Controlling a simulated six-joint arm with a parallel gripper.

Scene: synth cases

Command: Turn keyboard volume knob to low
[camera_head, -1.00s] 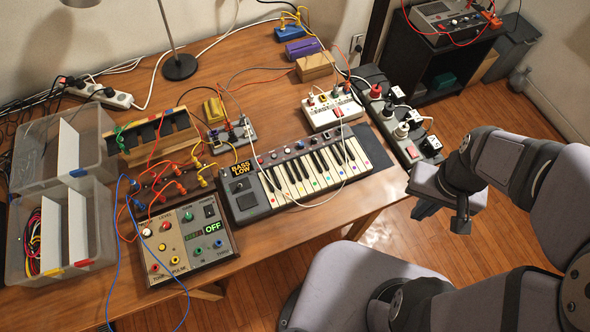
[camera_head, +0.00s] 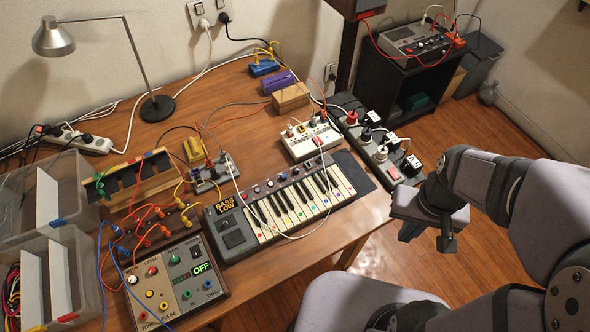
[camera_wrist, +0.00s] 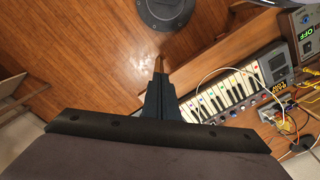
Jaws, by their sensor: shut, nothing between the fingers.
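The keyboard (camera_head: 318,205) lies on the wooden table with colored dots on its white keys. A row of small knobs (camera_head: 270,183) runs along its back edge. A yellow-lettered "BASS LOW" label (camera_head: 225,205) sits near its left end. Which knob is the volume knob cannot be read. In the wrist view the keyboard (camera_wrist: 226,96) shows to the right of the fingers, partly behind them. My gripper (camera_head: 428,236) is shut and empty, off the table's right side, over the floor and apart from the keyboard. Its closed fingers show in the wrist view (camera_wrist: 160,76).
A white cable crosses the keyboard. A box reading "OFF" (camera_head: 170,285) stands left of it, a white module (camera_head: 310,138) behind it. A power strip (camera_head: 380,150) with plugs lies to the right. Open floor (camera_head: 490,130) lies beyond my arm.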

